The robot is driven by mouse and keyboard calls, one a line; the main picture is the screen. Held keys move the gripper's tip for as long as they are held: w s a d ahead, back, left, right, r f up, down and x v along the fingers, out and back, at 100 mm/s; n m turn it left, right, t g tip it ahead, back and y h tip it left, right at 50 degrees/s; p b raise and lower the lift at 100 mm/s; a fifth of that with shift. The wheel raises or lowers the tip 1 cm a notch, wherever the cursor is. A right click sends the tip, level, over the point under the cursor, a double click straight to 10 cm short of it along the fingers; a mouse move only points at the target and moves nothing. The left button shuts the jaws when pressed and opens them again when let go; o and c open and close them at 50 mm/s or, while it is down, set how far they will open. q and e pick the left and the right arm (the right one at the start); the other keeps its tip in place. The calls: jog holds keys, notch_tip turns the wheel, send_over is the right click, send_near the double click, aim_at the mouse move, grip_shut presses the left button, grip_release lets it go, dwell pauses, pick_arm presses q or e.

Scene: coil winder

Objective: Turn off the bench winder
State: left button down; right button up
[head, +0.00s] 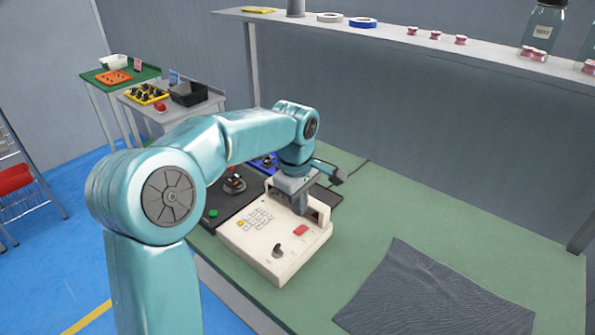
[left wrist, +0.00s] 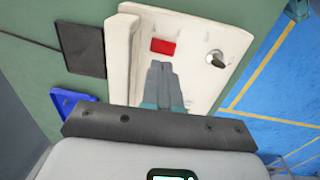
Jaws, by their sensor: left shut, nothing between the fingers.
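The bench winder's cream control box (head: 257,242) stands on the green bench, with a keypad, a red rocker or button (head: 300,230) and a dark knob (head: 277,250) on its top face. My left gripper (head: 301,207) points down over the back part of the box, just behind the red control. In the left wrist view the shut fingertips (left wrist: 158,66) are close below the red control (left wrist: 163,46); I cannot tell whether they touch the box. The knob (left wrist: 215,58) is to the right there. The fingers hide part of the keypad side. My right gripper is not in view.
A dark plate with a green button (head: 213,213) and a small device (head: 235,184) lies left of the box. A dark grey cloth mat (head: 430,295) lies to the right. A shelf (head: 390,37) with spools and jars runs behind. The bench between box and mat is clear.

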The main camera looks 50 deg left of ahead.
pick_arm(q)
notch_tip(320, 180, up, 11)
jog(key=p, duration=0.2)
jog(key=shift+s+r, duration=0.15)
jog(key=shift+s, duration=0.3)
jog(key=shift+d, duration=0.1)
